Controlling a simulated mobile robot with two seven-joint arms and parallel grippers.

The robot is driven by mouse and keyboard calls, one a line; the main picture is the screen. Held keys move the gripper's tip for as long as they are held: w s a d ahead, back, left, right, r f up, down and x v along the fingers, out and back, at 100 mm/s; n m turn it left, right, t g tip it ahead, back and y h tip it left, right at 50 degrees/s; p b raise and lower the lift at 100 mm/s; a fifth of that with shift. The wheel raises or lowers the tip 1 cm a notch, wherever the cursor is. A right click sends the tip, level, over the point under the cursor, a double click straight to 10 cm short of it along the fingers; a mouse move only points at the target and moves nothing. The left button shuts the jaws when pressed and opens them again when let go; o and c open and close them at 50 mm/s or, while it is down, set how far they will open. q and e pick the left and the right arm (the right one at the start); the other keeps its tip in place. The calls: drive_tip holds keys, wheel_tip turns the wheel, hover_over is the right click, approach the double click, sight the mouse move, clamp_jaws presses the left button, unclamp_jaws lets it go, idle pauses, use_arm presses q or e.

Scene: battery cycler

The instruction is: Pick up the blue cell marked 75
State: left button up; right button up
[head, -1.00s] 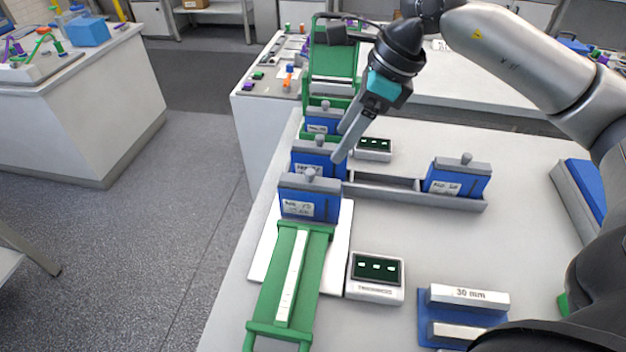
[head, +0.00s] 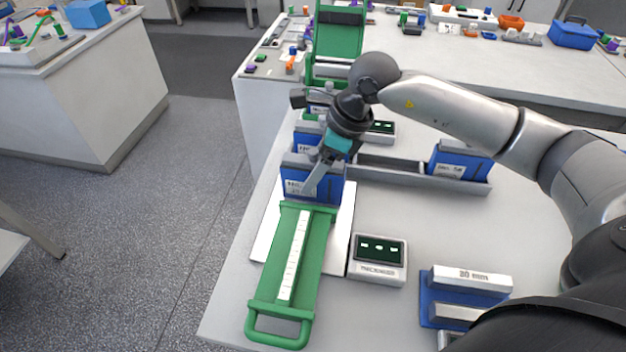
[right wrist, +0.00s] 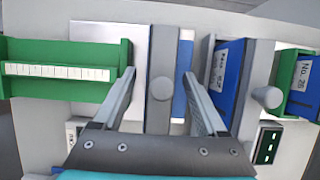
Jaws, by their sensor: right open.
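A blue cell (head: 326,190) with a grey top stands upright at the far end of the green frame (head: 315,262). Its white label starts with "No." and is partly hidden by a finger, so I cannot read the full number. My right gripper (head: 309,188) is open over this cell, one finger in front of its label face. In the right wrist view the cell's grey top with its round knob (right wrist: 162,90) lies between the two spread fingers of the gripper (right wrist: 159,72). A gap shows on each side. My left gripper is out of view.
Another blue cell (right wrist: 229,75) stands close behind, and one labelled "No. 26" (right wrist: 305,84) stands beyond it. A blue cell (head: 462,160) sits in the grey tray (head: 415,183) at right. A thickness display (head: 379,260) and a "20 mm" block (head: 472,279) are nearer.

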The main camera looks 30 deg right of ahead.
drive_tip(key=shift+a+f, duration=0.1)
drive_tip(key=shift+f, duration=0.25)
drive_tip(key=shift+c, duration=0.2)
clamp_jaws()
drive_tip(key=shift+w+r, duration=0.15)
idle(0.8)
